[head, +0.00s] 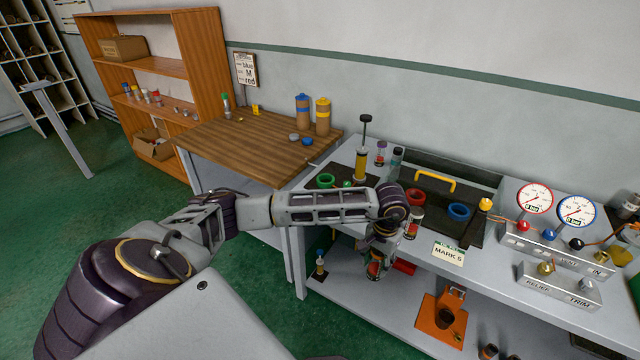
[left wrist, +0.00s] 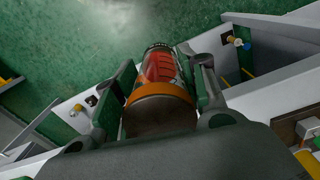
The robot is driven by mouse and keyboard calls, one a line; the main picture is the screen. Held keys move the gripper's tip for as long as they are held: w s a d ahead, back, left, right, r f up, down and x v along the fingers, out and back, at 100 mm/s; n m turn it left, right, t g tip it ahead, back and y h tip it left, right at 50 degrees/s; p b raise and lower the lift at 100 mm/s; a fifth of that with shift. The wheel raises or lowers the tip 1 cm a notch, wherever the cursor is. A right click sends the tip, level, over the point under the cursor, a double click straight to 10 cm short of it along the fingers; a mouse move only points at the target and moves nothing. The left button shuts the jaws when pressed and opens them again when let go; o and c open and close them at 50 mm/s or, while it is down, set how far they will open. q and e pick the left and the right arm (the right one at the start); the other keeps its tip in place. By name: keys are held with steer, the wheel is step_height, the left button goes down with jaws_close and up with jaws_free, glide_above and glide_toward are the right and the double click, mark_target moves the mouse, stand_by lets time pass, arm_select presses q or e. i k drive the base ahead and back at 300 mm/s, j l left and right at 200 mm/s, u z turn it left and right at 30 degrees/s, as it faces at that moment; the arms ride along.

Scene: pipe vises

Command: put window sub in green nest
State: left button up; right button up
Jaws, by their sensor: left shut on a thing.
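My left gripper (head: 378,256) hangs in front of the bench's front edge, fingers downward. It is shut on the window sub (head: 374,270), a short cylinder mostly hidden by the fingers. In the left wrist view the window sub (left wrist: 162,90) lies between the two fingers (left wrist: 160,85), with an orange-brown end ring and a clear side showing red inside. The green nest (head: 325,180) is a green ring at the left end of the bench, left of and apart from the gripper. My right gripper is not in view.
The red ring (head: 415,196) and blue ring (head: 459,211) sit in a dark tray with a yellow handle (head: 436,180). Gauges (head: 535,199) stand at right. An orange vise (head: 442,316) is on the lower shelf.

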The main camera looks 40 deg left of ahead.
mark_target(344, 168)
steer(key=i+u, duration=0.25)
steer(key=u, duration=0.25)
steer(key=i+l+u, duration=0.2)
steer(key=u, duration=0.3)
